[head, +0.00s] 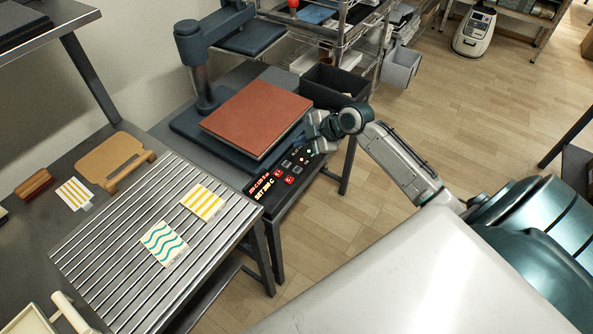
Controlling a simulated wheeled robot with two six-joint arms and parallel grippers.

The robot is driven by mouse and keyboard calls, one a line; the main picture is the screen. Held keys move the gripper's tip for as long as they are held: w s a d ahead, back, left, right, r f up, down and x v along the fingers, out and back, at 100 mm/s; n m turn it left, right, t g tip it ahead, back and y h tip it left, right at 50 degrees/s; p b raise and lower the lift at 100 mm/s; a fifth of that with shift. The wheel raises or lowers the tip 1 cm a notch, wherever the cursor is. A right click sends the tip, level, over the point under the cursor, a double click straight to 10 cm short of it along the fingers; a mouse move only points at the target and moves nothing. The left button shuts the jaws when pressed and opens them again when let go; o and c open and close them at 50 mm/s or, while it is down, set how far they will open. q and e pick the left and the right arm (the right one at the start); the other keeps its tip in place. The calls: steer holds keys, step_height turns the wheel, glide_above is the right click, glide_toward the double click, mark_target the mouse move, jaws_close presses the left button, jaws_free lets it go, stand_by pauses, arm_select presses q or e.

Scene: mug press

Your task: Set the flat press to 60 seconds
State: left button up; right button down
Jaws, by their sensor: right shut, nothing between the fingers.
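The flat press stands on a dark table, with a dark blue base and a red-brown square pad (256,117). Its upper arm and plate (252,38) are swung away to the back. The control panel (281,174) is at the front right of the press, with a red-lit display (262,187) and several small buttons, some red. The display's digits are too small to read surely. My right gripper (312,146) is shut and empty, low over the panel's far right end. I cannot tell whether it touches a button. My left gripper is not in view.
A slatted metal rack (105,253) at the left front holds striped and wavy printed sheets (164,243). A tan board (114,160) lies behind it. A black bin (333,87) stands behind the press's right side. The wooden floor to the right is mostly clear.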

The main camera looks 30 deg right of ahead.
steer(key=b, duration=0.4)
glide_above(301, 170)
step_height(301, 170, down, 6)
steer(key=shift+f, duration=0.1)
steer(key=shift+f+b, duration=0.85)
steer(key=shift+f, duration=0.1)
arm_select(q)
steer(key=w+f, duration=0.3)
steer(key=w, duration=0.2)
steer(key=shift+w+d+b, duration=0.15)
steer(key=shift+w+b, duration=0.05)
steer(key=shift+b, duration=0.1)
arm_select(e)
steer(key=shift+f, duration=0.4)
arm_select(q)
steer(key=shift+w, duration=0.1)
